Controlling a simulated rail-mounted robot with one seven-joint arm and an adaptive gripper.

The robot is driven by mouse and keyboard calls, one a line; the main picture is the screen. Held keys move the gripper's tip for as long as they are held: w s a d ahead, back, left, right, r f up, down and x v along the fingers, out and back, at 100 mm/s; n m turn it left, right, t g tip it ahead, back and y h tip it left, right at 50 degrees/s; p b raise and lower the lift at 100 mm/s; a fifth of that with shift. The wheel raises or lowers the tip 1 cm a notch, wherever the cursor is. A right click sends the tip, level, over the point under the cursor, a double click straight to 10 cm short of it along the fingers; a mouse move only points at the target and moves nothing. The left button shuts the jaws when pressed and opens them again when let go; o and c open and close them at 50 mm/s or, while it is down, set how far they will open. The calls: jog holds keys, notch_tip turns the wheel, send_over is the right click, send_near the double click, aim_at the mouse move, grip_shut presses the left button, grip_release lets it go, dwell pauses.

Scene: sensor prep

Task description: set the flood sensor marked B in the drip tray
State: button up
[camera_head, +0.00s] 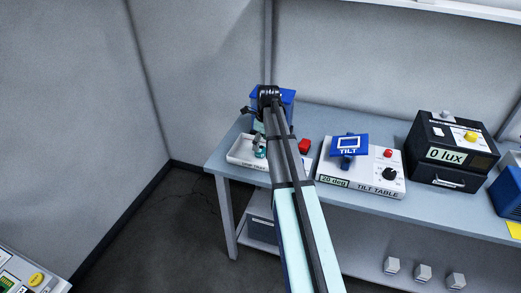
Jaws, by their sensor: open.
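The drip tray (240,157) is a shallow white tray at the left end of the bench, with a label on its front that is too small to read. My arm crosses in front of its right part. The end of my arm, with my gripper (260,152), shows small beside the arm over the tray; the gripper is open, its fingers hard to make out. I see no letter B anywhere. Small pale boxes stand on the lower shelf, a left one (392,265), a middle one (423,272) and a right one (456,281); I cannot tell whether they are flood sensors.
The tilt table (361,187) with its blue plate stands right of the tray. A black lux box (452,150) is further right. A red object (304,146) and a blue device (287,97) are near my arm. A grey bin (262,229) is below.

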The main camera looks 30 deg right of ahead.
aim_at(263, 150)
notch_tip(263, 150, up, 8)
jog(key=b, duration=0.1)
jog(key=shift+s+d+f, duration=0.15)
jog(key=shift+s+d, duration=0.1)
jog(key=shift+s, duration=0.15)
